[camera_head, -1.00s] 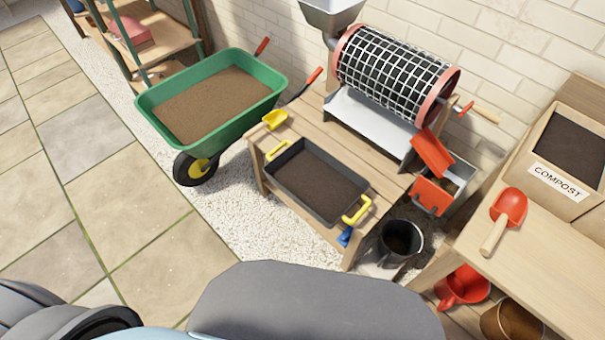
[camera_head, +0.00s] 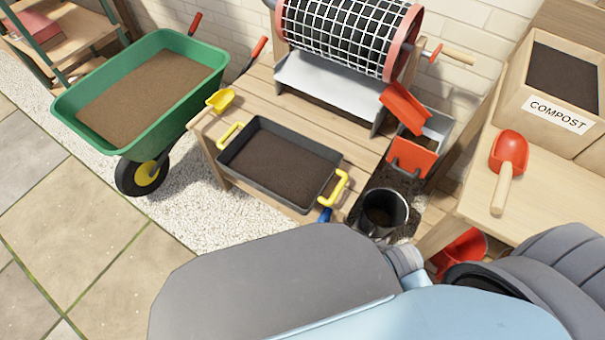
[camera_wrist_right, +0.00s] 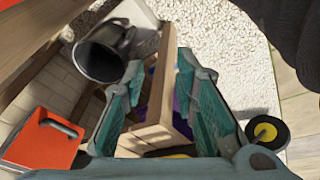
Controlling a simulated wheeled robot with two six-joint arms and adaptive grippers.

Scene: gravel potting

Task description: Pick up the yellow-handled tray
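The black tray (camera_head: 232,172) lies flat on the wooden table. It has a yellow handle at its left end (camera_head: 230,136) and another at its right end (camera_head: 341,188), and it holds dark soil. My right gripper (camera_wrist_right: 160,68) shows in the right wrist view with its teal-padded fingers spread apart. The wooden table's edge (camera_wrist_right: 153,125) shows between the fingers, with nothing gripped. A small yellow patch at the bottom of that view is mostly hidden. Neither gripper shows in the head view, where my own body covers the bottom.
A yellow scoop (camera_head: 220,100) lies behind the tray's left end. A rotary sieve (camera_head: 350,38) stands behind it. A dark bucket (camera_head: 383,212) stands to the right and shows in the wrist view (camera_wrist_right: 103,52). A green wheelbarrow (camera_head: 140,148) stands left. The compost box (camera_head: 548,112) is at right.

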